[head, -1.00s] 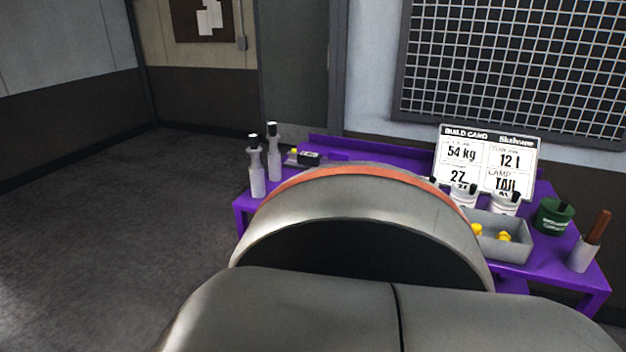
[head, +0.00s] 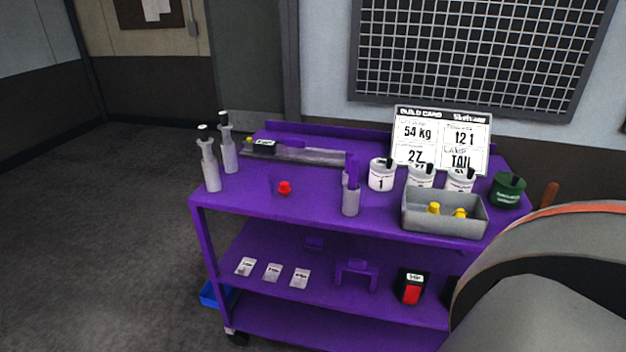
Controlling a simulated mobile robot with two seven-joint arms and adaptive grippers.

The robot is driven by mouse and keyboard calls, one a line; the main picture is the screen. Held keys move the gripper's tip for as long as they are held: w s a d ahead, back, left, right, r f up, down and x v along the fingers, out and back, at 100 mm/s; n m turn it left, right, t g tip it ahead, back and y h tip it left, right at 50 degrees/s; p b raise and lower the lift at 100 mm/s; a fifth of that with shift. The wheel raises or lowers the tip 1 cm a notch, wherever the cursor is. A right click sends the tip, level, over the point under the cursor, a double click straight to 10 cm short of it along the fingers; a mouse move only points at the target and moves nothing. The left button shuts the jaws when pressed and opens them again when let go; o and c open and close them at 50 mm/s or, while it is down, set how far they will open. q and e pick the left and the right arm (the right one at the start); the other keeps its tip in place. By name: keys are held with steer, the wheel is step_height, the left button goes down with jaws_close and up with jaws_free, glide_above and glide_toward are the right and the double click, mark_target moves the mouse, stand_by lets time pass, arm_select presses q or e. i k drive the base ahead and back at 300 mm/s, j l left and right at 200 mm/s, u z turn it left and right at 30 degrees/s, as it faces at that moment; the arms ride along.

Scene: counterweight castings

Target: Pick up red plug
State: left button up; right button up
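The red plug (head: 285,188) is a small red piece on the top shelf of the purple cart (head: 250,205), near its front edge and left of the middle. It stands alone with bare purple surface around it. A large grey part with an orange stripe, likely my own arm, fills the lower right corner. Neither of my grippers shows in the head view, so I cannot see their fingers.
Two grey bottles (head: 209,165) stand at the cart's left end. A grey cup (head: 351,200) is right of the plug. A grey bin (head: 445,222) holds yellow pieces, with white tubs (head: 382,175) and a build card (head: 441,140) behind. A green tub (head: 507,190) is at right.

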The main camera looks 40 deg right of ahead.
mark_target(284, 189)
steer(key=z, duration=1.05)
